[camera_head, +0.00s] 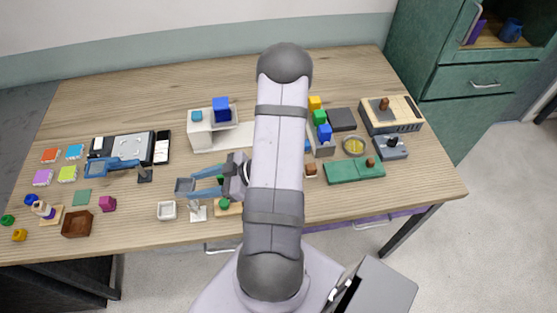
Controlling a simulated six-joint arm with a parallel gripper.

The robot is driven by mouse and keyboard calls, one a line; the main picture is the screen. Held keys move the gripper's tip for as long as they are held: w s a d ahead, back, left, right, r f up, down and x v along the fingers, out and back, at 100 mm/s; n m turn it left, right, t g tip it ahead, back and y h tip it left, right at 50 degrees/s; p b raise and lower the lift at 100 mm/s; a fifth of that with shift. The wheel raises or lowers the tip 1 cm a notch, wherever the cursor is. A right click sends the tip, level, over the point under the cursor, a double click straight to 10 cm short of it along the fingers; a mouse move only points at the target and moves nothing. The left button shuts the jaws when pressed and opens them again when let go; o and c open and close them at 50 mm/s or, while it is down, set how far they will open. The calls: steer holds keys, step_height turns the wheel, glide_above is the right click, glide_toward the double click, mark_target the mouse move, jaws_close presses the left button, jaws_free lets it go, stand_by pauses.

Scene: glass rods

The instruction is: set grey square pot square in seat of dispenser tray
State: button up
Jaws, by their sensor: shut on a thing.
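My gripper (193,187) reaches left from the arm, with two blue fingers. It is shut on the small grey square pot (184,186) at its fingertips. The pot is over the front middle of the table; whether it is lifted or touching the wood cannot be told. A pale grey dispenser (200,138) stands behind the gripper, with a blue block and a small teal block at its top. Its light tray (238,133) extends right and is partly hidden by my arm. The seat cannot be made out clearly.
A white square dish (166,210) and a small white stand (197,210) are close in front of the pot. Blocks and a green board (352,170) lie right. Bare wood separates the pot and dispenser.

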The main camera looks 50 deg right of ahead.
steer(key=s+d+m+h, duration=0.2)
steer(key=d+m+h, duration=0.1)
steer(key=d+h, duration=0.1)
steer(key=s+d+m+t+h, duration=0.1)
steer(key=s+d+m+h, duration=0.2)
steer(key=d, duration=0.3)
steer(key=s+d+m+h, duration=0.2)
steer(key=d+m+h, duration=0.3)
steer(key=d, duration=0.1)
steer(key=shift+s+f+t+p, duration=0.3)
steer(key=shift+s+f+p, duration=0.05)
steer(key=shift+f, duration=0.05)
steer(key=s+d+m+g+h, duration=0.3)
steer(key=s+d+m+h, duration=0.2)
steer(key=s+d, duration=0.3)
steer(key=f+b, duration=0.1)
steer(key=w+f+b, duration=0.1)
steer(key=f+b, duration=0.2)
steer(key=b, duration=0.1)
steer(key=shift+w+d+f, duration=0.15)
steer(key=shift+w+f, duration=0.1)
steer(key=shift+w, duration=0.05)
steer(key=shift+f+p, duration=0.5)
steer(key=shift+f, duration=1.95)
steer(key=shift+f, duration=0.2)
steer(key=o, duration=0.8)
steer(key=shift+c, duration=0.2)
